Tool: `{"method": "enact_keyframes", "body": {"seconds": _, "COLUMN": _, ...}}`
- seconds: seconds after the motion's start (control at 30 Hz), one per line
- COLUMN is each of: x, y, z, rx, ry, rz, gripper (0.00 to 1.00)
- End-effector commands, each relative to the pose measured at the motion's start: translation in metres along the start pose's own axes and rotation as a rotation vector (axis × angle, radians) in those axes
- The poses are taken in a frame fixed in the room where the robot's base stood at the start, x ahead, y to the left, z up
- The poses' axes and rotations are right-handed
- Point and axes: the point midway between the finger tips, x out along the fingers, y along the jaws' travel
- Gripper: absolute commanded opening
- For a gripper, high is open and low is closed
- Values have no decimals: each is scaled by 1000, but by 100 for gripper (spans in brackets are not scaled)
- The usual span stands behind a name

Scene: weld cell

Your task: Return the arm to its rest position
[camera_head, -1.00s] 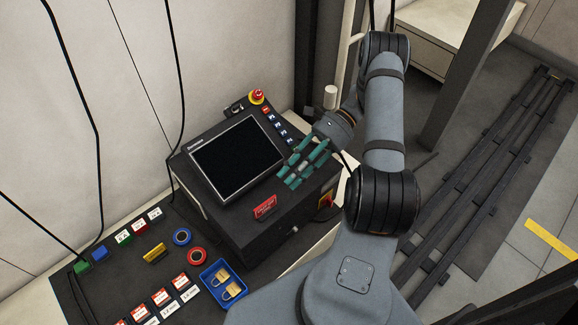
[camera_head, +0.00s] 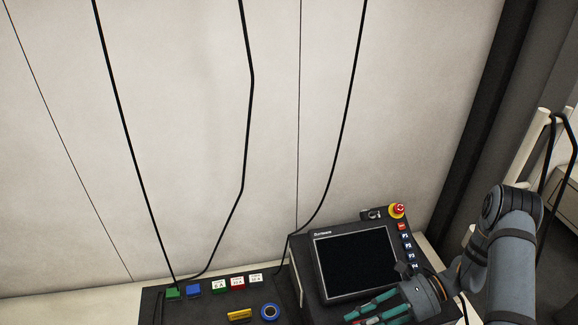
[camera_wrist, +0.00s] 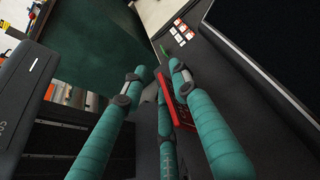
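My gripper (camera_head: 364,316) has teal segmented fingers and is low in the head view, in front of the console's screen (camera_head: 356,265). A third finger is lower in the middle. My arm reaches in from the right, bent. The bottom edge of the head view cuts off part of the gripper surroundings.
The console has a red emergency button (camera_head: 398,209) and a row of labelled buttons (camera_head: 406,245). Black cables (camera_head: 246,130) hang before the pale wall. A dark post (camera_head: 490,110) stands right.

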Motion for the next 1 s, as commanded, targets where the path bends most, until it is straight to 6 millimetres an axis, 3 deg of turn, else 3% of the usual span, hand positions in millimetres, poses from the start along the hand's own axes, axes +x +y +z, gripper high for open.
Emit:
{"method": "enact_keyframes", "body": {"seconds": 0.03, "x": -6, "y": -2, "z": 10, "rx": -3, "ry": 3, "rz": -6, "gripper": 29}}
{"method": "enact_keyframes", "body": {"seconds": 0.2, "x": -11, "y": -1, "z": 21, "rx": -2, "ry": 2, "rz": -4, "gripper": 29}}
{"method": "enact_keyframes", "body": {"seconds": 0.57, "x": -12, "y": -1, "z": 23, "rx": -1, "ry": 0, "rz": -4, "gripper": 29}}
{"method": "enact_keyframes", "body": {"seconds": 0.77, "x": -8, "y": -1, "z": 15, "rx": 0, "ry": 0, "rz": -3, "gripper": 29}}
{"method": "enact_keyframes", "body": {"seconds": 0.9, "x": -1, "y": -1, "z": -5, "rx": 1, "ry": 0, "rz": -4, "gripper": 29}}
{"method": "enact_keyframes", "body": {"seconds": 1.0, "x": -24, "y": -3, "z": -4, "rx": -4, "ry": 4, "rz": -11, "gripper": 29}}
